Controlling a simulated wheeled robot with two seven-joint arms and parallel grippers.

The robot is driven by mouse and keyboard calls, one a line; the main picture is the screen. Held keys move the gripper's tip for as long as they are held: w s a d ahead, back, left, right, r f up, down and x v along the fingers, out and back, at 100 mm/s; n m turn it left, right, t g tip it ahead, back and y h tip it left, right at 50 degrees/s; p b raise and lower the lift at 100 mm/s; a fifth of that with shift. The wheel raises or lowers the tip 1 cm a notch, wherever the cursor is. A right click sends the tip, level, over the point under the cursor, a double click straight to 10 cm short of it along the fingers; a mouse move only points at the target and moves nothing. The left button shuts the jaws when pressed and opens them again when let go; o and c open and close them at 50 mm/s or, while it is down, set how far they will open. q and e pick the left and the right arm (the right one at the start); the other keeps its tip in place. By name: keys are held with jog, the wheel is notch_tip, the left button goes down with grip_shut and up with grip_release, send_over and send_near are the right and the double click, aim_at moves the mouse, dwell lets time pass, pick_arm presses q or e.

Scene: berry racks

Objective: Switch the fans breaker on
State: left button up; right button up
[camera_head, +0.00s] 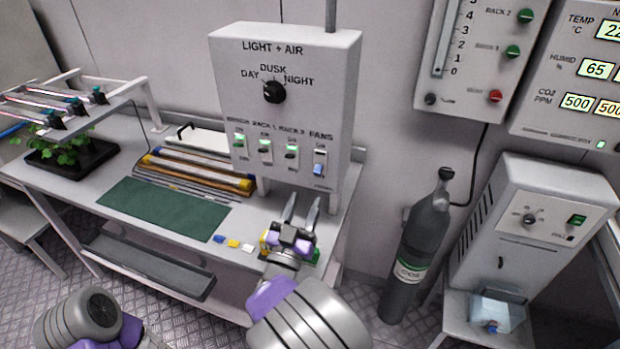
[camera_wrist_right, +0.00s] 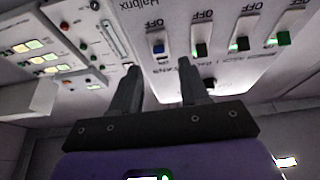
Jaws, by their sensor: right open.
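The fans breaker (camera_head: 319,163) is the rightmost of the switches in the row low on the grey LIGHT + AIR box (camera_head: 337,95). Its blue lever sits at the lower, OFF end, while the neighbouring breakers show green at their upper ends. In the right wrist view, where the labels are upside down, the fans breaker (camera_wrist_right: 158,47) shows beyond the gap between my fingers. My right gripper (camera_head: 302,204) is open and empty, pointing at the box from below and in front, apart from the breaker. My left arm shows at the bottom left; its gripper is out of view.
A mode knob (camera_head: 273,91) is higher on the box. The bench holds a green mat (camera_head: 165,208), yellow-ended tubes (camera_head: 200,172) and small coloured blocks (camera_head: 233,243). A gas cylinder (camera_head: 420,245) stands right of the bench. The space before the breakers looks clear.

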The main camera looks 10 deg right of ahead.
aim_at(318, 169)
jog(key=x, duration=0.6)
jog(key=shift+d+r+b, duration=0.1)
jog(key=shift+d+b, duration=0.1)
jog(key=shift+b, duration=0.1)
grip_shut()
